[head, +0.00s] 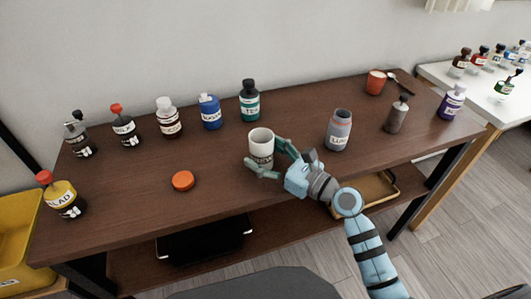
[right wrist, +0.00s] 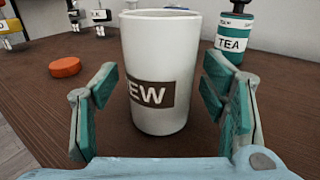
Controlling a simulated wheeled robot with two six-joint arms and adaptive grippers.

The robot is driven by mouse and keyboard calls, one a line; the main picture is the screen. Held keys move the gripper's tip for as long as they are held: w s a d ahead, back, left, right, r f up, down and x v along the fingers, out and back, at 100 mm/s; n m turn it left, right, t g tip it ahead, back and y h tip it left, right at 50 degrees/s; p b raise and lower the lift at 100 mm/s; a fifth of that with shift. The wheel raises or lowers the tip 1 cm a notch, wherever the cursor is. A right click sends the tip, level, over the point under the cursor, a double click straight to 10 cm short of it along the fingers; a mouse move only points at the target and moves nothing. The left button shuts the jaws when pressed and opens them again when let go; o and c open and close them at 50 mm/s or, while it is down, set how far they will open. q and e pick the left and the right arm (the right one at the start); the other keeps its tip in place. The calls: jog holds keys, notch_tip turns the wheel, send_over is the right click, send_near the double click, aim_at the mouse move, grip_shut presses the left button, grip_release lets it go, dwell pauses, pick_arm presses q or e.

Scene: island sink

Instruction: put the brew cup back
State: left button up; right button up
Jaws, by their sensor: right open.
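The brew cup (head: 261,143) is white with a brown label and stands upright on the brown table, left of centre in the head view. In the right wrist view the cup (right wrist: 160,75) stands between the spread fingers, and the letters "EW" show on its label. My right gripper (head: 271,160) is open around the cup, with a finger on either side. In the right wrist view a gap shows between the cup and each finger of the gripper (right wrist: 162,105). My left gripper is not in view.
An orange lid (head: 183,181) lies left of the cup. A green tea bottle (head: 250,100) and a blue bottle (head: 210,111) stand behind it. An open grey jar (head: 339,130) stands to the right. A terracotta cup (head: 376,83) is at the back right. The front middle of the table is clear.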

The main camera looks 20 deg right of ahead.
jog(key=shift+r, duration=0.3)
pick_arm(q)
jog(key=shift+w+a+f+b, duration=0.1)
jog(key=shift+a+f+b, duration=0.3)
jog(key=shift+b, duration=0.05)
pick_arm(e)
jog(key=v, duration=1.2)
